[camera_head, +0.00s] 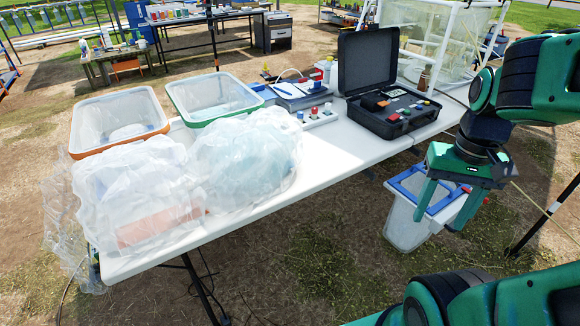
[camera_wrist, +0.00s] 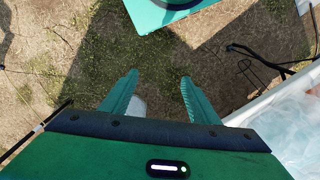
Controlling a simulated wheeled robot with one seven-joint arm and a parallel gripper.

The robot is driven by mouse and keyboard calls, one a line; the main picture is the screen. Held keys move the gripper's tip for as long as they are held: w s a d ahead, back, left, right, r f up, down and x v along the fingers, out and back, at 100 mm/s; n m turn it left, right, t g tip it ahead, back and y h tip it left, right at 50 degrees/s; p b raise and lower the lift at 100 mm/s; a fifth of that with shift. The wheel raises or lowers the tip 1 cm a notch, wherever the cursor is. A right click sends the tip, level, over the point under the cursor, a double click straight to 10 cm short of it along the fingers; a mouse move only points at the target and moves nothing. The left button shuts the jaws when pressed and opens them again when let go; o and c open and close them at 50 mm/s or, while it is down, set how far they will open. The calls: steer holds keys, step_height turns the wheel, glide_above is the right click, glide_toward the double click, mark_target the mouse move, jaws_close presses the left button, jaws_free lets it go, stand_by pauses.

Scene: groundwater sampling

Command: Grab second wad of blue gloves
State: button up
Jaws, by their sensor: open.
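No wad of blue gloves shows clearly in either view. A clear plastic bag (camera_head: 245,155) on the near part of the white table has a pale blue-green tint inside, but I cannot tell what it holds. Pale plastic with a bluish tint also shows at the right edge of the wrist view (camera_wrist: 290,130). My gripper (camera_head: 444,209) is open and empty, pointing down off the table's right side, above a blue-rimmed bin (camera_head: 396,190). In the wrist view my gripper (camera_wrist: 160,76) has its fingers apart over the ground.
A second plastic bag (camera_head: 135,195) with a pinkish-orange shape lies at the left. Behind the bags stand an orange-rimmed tub (camera_head: 118,112) and a green-rimmed tub (camera_head: 190,88). An open black case (camera_head: 385,117) stands farther along the table. The middle tabletop (camera_head: 345,150) is clear.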

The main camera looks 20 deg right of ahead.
steer(key=shift+o, duration=0.6)
steer(key=n+t+y, duration=0.5)
steer(key=n+t, duration=0.6)
steer(key=t, duration=0.1)
glide_toward(289, 162)
steer(key=shift+s+a, duration=0.45)
steer(key=shift+s, duration=0.3)
steer(key=shift+w+d+f+t, duration=0.3)
steer(key=shift+w+d, duration=0.1)
steer(key=shift+w, duration=0.05)
steer(key=shift+w+f, duration=0.1)
steer(key=shift+w, duration=0.1)
steer(key=shift+x, duration=5.2)
